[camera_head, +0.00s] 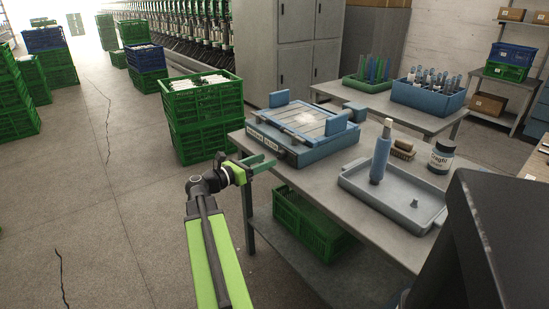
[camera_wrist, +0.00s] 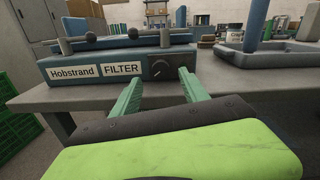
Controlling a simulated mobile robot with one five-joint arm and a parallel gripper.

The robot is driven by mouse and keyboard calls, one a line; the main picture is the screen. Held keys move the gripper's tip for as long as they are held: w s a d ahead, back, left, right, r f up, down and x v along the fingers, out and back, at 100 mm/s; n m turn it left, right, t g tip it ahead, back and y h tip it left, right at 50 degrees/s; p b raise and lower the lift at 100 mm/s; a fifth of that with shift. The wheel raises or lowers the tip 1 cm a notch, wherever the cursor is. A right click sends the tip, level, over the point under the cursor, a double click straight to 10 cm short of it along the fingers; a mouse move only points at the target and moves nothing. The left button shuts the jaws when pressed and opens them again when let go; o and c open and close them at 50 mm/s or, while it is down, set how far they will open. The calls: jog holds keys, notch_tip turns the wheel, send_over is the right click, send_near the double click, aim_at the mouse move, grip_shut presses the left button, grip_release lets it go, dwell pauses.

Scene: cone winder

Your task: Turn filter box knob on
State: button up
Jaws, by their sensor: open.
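The blue-grey filter box (camera_head: 318,151) sits on the near left corner of the metal table. Its front face shows in the wrist view (camera_wrist: 88,84), with "Hobstrand" and "FILTER" labels. The round dark knob (camera_wrist: 158,69) is on that face, right of the labels. A small pale mark shows on it, but its exact direction is hard to tell. My gripper (camera_wrist: 160,80) is open and empty, its two green fingers pointing at the face on either side of the knob, apparently short of it. In the head view my gripper (camera_head: 259,164) is beside the table's left edge.
A blue-grey tray (camera_head: 365,197) with an upright blue spindle (camera_head: 381,155) stands right of the box. A dark-lidded jar (camera_head: 441,157) and a brush (camera_head: 402,149) are behind it. Green crates (camera_head: 203,118) stand left of the table, and another crate (camera_head: 308,222) is underneath.

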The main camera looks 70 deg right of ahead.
aim_at(279, 155)
jog(key=x, duration=0.5)
jog(key=shift+s+d, duration=0.15)
jog(key=shift+d, duration=0.1)
jog(key=shift+c, duration=0.4)
grip_shut()
jog(key=shift+a, duration=0.1)
